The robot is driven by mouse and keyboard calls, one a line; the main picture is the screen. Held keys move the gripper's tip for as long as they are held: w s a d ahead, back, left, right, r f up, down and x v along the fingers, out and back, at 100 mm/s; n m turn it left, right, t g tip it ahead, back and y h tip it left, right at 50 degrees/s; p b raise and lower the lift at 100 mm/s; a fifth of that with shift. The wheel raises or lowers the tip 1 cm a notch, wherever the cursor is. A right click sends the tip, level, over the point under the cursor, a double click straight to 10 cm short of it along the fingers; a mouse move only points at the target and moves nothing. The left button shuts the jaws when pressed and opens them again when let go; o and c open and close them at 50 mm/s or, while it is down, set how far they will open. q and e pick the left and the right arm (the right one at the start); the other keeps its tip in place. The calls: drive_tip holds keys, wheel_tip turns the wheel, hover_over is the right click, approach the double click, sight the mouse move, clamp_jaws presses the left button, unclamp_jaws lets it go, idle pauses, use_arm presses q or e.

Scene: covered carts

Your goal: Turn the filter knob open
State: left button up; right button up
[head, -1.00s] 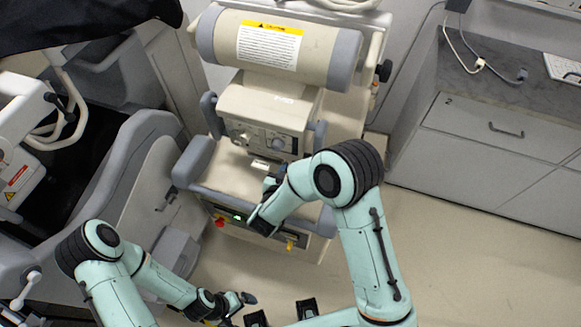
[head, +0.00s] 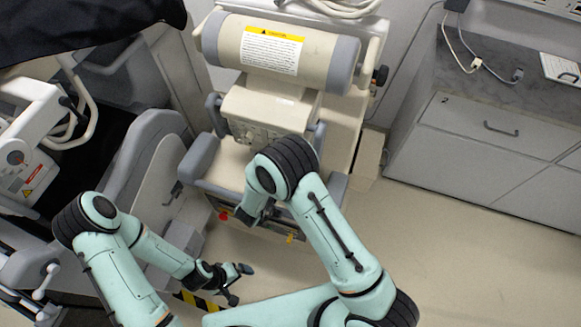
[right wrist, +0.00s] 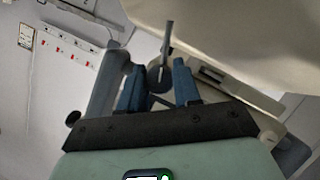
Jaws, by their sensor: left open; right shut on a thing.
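The beige machine (head: 235,180) with a horizontal cylinder (head: 285,48) stands at the upper middle of the head view. In the right wrist view, a dark grey knob with an upright lever (right wrist: 168,38), apparently the filter knob, sits between the blue fingers of my right gripper (right wrist: 158,88), which is shut on it. In the head view my right arm covers part of the machine's front, and the right fingertips are hidden. My left gripper (head: 238,284) is open and empty, low in the head view, apart from the machine.
A grey seat-like unit (head: 150,150) and a white device with a red label (head: 30,165) stand at left. A grey drawer cabinet (head: 495,130) is at right. A red knob (head: 223,215) and a yellow one (head: 290,238) sit low on the machine. Floor at lower right is clear.

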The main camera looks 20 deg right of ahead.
idle(0.4)
drive_tip(key=o, duration=1)
use_arm(q)
drive_tip(key=shift+s+f+b, duration=1)
drive_tip(key=shift+s+f, duration=0.3)
drive_tip(key=shift+s, duration=0.05)
use_arm(e)
drive_tip(key=shift+v, duration=6.7)
